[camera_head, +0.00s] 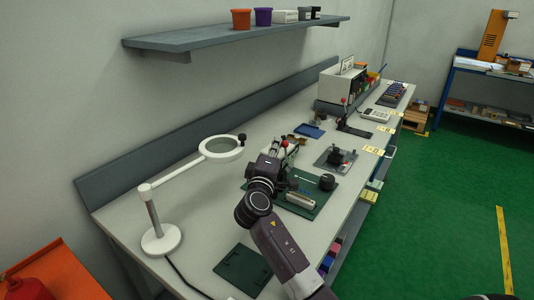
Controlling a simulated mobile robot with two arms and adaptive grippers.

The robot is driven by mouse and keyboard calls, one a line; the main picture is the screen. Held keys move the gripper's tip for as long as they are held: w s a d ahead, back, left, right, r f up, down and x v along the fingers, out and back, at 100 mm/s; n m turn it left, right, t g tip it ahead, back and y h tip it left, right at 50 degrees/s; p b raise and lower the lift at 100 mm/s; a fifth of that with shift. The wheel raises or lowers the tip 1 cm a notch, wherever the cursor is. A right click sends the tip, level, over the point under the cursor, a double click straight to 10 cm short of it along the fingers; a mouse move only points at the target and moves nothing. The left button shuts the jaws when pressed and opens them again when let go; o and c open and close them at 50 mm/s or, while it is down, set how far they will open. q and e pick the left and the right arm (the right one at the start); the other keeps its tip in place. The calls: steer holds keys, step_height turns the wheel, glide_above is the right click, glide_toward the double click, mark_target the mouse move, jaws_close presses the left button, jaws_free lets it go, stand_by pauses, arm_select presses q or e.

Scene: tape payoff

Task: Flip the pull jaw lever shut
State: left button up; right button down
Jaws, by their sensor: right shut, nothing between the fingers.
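My right arm comes in from the bottom and reaches over the green fixture plate (318,206) on the bench. My right gripper (281,150) is shut and empty, over the back left part of that plate. A small red part (284,143) shows right at its fingertips; I cannot tell whether they touch it. The gripper and wrist hide much of the mechanism there, so the pull jaw lever's position cannot be made out. A dark round part (327,182) and a pale block (300,199) sit on the plate. My left gripper is not in view.
A magnifier lamp (161,238) stands to the left, its ring (221,149) near my gripper. A grey plate with a black device (336,157) and a red-tipped upright lever (344,102) stand farther back. A dark green mat (242,270) lies in front.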

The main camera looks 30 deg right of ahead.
steer(key=shift+s+d+r, duration=0.1)
steer(key=shift+s+r, duration=0.05)
steer(key=shift+s, duration=0.3)
steer(key=shift+s+d+r, duration=0.1)
steer(key=shift+s, duration=0.3)
steer(key=shift+s+d, duration=0.25)
steer(key=shift+s, duration=0.1)
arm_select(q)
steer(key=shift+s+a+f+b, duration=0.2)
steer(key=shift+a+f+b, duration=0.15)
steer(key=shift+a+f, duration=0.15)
arm_select(e)
steer(key=s+d+f, duration=0.2)
steer(key=s+f, duration=0.1)
steer(key=s, duration=0.3)
steer(key=shift+d, duration=0.35)
steer(key=shift+s+d+f, duration=0.1)
steer(key=shift+s+f, duration=0.15)
steer(key=shift+f, duration=0.15)
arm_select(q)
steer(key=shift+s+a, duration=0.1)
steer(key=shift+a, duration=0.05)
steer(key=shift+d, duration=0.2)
arm_select(e)
steer(key=r+v, duration=0.1)
steer(key=v, duration=1.1)
steer(key=shift+a, duration=0.2)
